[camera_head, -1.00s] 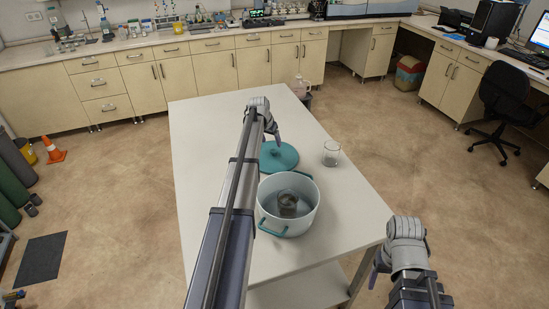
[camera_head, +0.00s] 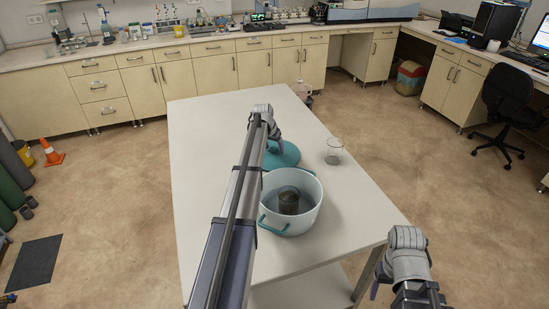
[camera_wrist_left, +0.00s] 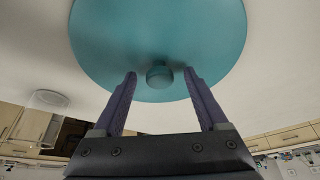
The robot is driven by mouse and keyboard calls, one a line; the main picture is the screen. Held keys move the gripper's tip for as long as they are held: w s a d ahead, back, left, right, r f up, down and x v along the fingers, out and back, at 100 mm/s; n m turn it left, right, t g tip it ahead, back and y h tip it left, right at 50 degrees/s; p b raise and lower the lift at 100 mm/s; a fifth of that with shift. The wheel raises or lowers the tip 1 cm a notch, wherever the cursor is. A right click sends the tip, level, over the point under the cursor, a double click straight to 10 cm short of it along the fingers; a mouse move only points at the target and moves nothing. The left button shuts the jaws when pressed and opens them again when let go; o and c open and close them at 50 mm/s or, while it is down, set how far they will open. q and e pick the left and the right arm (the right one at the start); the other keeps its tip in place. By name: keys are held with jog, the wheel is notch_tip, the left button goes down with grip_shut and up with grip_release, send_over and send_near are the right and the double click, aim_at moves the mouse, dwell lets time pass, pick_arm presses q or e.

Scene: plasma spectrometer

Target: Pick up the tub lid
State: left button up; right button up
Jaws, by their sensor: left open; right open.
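The tub lid (camera_head: 285,154) is a teal disc lying on the white table beyond the tub, partly hidden by my left arm in the head view. In the left wrist view the lid (camera_wrist_left: 160,40) fills the top, and its round knob (camera_wrist_left: 159,76) sits between the fingertips. My left gripper (camera_wrist_left: 160,78) is open, with a finger on each side of the knob and gaps on both sides. The white tub (camera_head: 291,202) with teal handles stands in front of the lid. My right gripper (camera_head: 376,283) is off the table's right front corner, open and empty.
A glass beaker (camera_head: 334,151) stands on the table right of the lid. A dark-looking beaker (camera_head: 288,200) is inside the tub. The left part of the white table (camera_head: 200,150) is clear. A pinkish jug (camera_head: 302,90) is beyond the table's far edge.

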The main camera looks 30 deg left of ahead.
pick_arm(q)
grip_shut()
dwell(0.5)
